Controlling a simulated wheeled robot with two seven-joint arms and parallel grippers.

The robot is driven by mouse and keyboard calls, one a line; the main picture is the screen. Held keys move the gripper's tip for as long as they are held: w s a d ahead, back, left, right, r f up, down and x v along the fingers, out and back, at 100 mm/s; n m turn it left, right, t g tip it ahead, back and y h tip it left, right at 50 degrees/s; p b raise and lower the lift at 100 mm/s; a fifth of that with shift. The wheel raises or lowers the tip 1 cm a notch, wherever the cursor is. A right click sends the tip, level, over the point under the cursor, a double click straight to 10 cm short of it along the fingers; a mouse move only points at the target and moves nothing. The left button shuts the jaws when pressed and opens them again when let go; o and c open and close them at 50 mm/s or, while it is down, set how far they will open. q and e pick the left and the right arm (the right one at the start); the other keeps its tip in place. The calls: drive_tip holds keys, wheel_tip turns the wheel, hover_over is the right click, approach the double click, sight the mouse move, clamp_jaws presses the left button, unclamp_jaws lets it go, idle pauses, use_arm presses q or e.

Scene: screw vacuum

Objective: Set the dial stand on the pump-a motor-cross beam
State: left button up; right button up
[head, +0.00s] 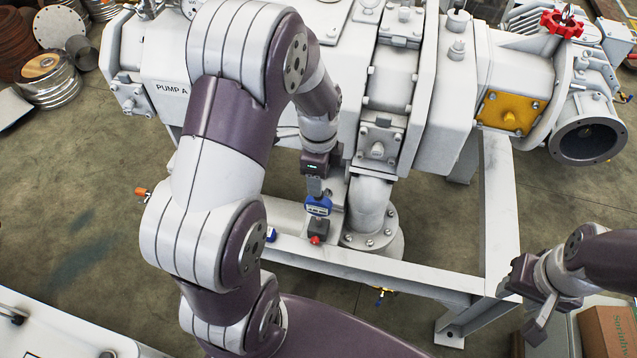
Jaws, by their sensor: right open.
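The dial stand (318,206) shows as a blue dial with a small display, above a dark base block with a red knob. It is at the middle, by the front beam (345,262) of the white pump frame; I cannot tell whether its base touches the frame. My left gripper (316,184) points down right at the top of the dial; its fingers are small and partly hidden, so I cannot tell whether they grip it. My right gripper (527,302) is open and empty, apart from the stand at the lower right. Pump A (172,88) fills the upper middle.
A vertical pipe flange (371,240) stands just right of the dial stand. A small blue item (271,234) shows beside my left arm. A cardboard box (605,335) is at the lower right. Metal discs (48,82) are stacked at upper left.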

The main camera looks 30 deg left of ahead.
use_arm(q)
drive_tip(key=s+d+r+n+t, duration=0.1)
drive_tip(key=s+d+r+n, duration=0.4)
drive_tip(key=s+n, duration=0.4)
drive_tip(key=n, duration=0.6)
drive_tip(key=shift+d, duration=0.15)
idle(0.6)
